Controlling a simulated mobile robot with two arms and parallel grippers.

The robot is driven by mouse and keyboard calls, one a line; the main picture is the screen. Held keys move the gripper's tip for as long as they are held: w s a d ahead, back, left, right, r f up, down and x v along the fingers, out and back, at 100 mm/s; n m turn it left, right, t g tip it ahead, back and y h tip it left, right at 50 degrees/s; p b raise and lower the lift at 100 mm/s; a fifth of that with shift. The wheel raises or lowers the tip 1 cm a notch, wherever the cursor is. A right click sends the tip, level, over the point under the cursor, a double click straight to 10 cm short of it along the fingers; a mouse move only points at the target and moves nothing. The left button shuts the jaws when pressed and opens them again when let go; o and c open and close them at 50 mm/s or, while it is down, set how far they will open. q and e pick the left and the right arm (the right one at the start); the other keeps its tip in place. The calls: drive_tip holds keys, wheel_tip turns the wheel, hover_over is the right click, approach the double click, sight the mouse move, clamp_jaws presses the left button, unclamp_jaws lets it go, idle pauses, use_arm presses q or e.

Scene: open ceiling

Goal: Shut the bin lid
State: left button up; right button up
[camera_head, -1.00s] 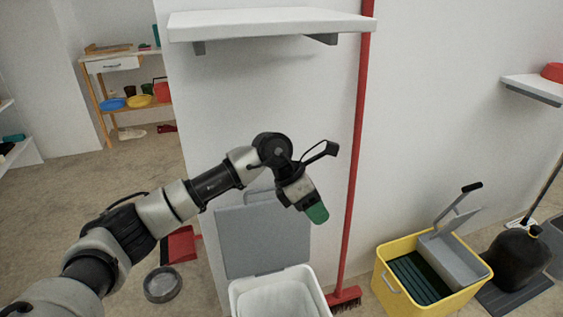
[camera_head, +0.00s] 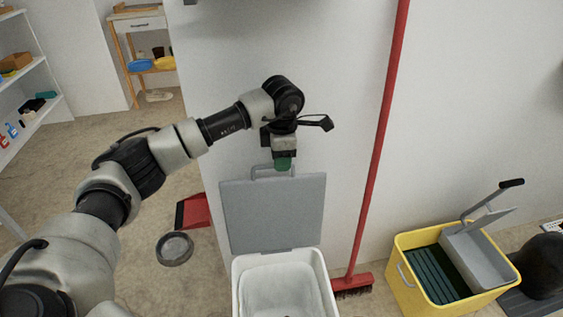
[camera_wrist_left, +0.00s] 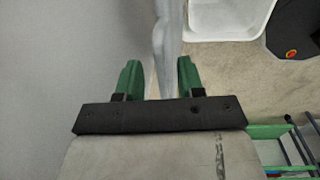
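The white bin (camera_head: 325,285) stands against the wall with its grey lid (camera_head: 275,215) raised upright at the back. The bin's white rim (camera_wrist_left: 225,35) shows at the top there. My right gripper is not in view.
A red broom (camera_head: 377,150) leans on the wall right of the bin. A yellow mop bucket (camera_head: 415,295) stands further right. A red dustpan (camera_head: 193,212) and a round grey dish (camera_head: 174,249) lie on the floor to the left.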

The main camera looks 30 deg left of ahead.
use_arm(q)
drive_tip(key=shift+f, duration=0.6)
clamp_jaws()
